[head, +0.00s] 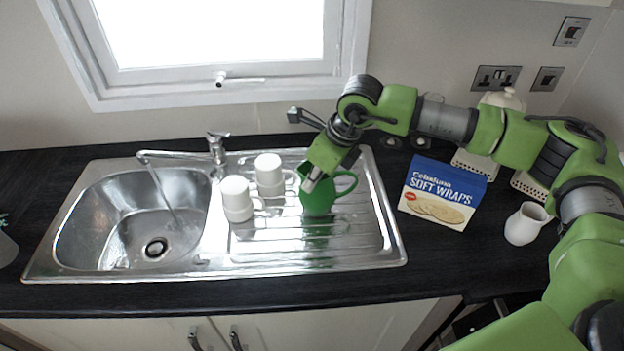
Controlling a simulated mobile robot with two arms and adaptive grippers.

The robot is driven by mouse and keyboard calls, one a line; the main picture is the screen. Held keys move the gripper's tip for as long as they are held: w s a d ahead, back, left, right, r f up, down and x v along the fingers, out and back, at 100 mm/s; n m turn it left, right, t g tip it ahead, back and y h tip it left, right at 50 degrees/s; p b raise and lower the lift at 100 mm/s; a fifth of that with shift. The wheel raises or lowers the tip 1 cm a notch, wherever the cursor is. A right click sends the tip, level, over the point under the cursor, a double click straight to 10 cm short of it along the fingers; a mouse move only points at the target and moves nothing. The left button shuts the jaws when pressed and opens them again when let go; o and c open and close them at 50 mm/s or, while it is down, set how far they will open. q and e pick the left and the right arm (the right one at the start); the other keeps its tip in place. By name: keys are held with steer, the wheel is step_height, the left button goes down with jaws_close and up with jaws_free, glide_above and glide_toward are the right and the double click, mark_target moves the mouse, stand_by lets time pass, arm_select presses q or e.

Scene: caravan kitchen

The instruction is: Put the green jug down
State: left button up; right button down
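The green jug (318,199) is upright over the ribbed steel drainer (285,255), its handle to the right. A green reflection shows in the steel below it; I cannot tell whether its base touches the drainer. My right gripper (311,180) reaches down from the upper right to the jug's left rim. Its fingers appear shut on the rim wall, though the gripper hides part of the jug's top. My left gripper is not in view.
Two white mugs (237,199) (269,174) stand upside down left of the jug. The sink bowl (105,228) and tap (216,150) are further left. A soft wraps box (440,194) and a small white jug (525,224) stand on the dark worktop at right. The drainer's front is clear.

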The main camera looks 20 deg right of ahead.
steer(key=c, duration=2.3)
jaws_free()
steer(key=shift+f, duration=0.1)
steer(key=shift+r+p, duration=0.3)
steer(key=shift+p, duration=0.05)
steer(key=shift+b+v, duration=1.65)
steer(key=shift+v, duration=4.25)
steer(key=shift+s+f, duration=0.1)
